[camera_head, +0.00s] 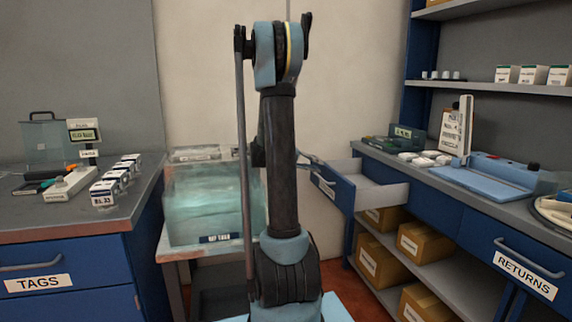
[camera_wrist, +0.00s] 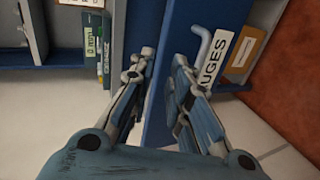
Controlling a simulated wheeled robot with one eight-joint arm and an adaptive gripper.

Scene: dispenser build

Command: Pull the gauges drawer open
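The gauges drawer (camera_head: 334,188) stands pulled out from the blue counter on the right in the head view, its pale inside showing. Its handle (camera_head: 322,186) is on the blue front. In the wrist view the drawer's label (camera_wrist: 213,62), partly hidden and reading "UGES", and its grey handle (camera_wrist: 203,45) lie right of my fingers. My gripper (camera_wrist: 165,58) has its fingers apart, one on each side of the blue front panel's edge, not around the handle. I cannot tell whether either finger touches the panel. My arm hides most of the gripper in the head view.
Cardboard boxes (camera_head: 380,264) sit on shelves under the right counter. A returns drawer (camera_head: 521,267) is shut at right. A water tank (camera_head: 210,200) stands behind my arm, and a tags drawer (camera_head: 62,282) is shut at left. Some floor is clear below the open drawer.

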